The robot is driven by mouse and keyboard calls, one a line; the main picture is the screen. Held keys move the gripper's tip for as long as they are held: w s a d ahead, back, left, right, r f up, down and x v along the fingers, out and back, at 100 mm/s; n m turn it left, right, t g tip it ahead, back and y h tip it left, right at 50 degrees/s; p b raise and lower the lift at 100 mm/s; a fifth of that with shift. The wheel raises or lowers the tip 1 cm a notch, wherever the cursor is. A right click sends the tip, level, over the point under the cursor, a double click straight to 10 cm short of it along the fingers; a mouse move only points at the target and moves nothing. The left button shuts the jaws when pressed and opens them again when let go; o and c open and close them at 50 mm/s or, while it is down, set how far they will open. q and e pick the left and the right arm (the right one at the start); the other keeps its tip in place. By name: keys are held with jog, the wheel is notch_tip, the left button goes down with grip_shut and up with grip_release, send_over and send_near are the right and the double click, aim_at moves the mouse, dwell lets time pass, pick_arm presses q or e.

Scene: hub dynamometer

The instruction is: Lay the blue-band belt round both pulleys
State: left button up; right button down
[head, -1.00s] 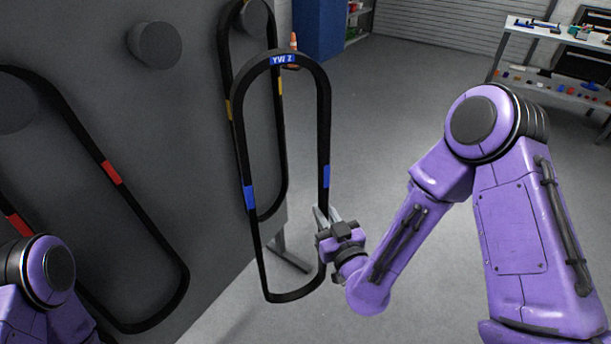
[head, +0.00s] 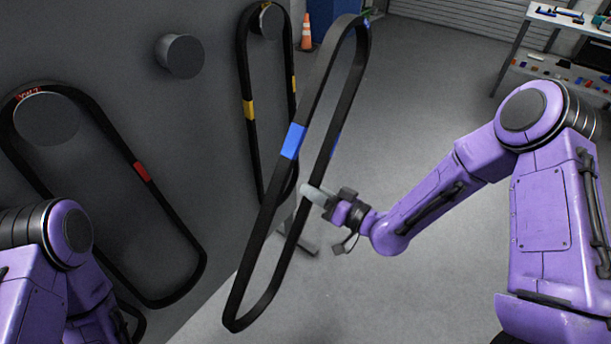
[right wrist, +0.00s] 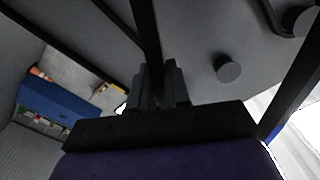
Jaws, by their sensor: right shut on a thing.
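The blue-band belt (head: 268,222) is a long black loop with blue patches, held in the air in front of the grey panel and tilted, top leaning right. My right gripper (head: 312,193) is shut on its right-hand strand, below the blue patches. In the right wrist view the fingers (right wrist: 160,88) close on a dark strand (right wrist: 147,35). A bare round grey pulley (head: 180,56) sticks out of the panel, apart from the belt. A larger drum (head: 47,118) at the left has the red-band belt round it. My left gripper is out of view.
The red-band belt (head: 178,215) hangs at the left of the panel. A yellow-band belt (head: 243,75) hangs from a peg (head: 267,20) behind the held belt. An orange cone (head: 307,33) and a shelf (head: 560,50) stand farther back. Open floor lies at the right.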

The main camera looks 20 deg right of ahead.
jog(key=s+a+r+m+p, duration=0.2)
jog(key=s+r+m+p, duration=0.2)
jog(key=m, duration=0.4)
jog(key=shift+s+r, duration=0.3)
jog(key=shift+r, duration=0.1)
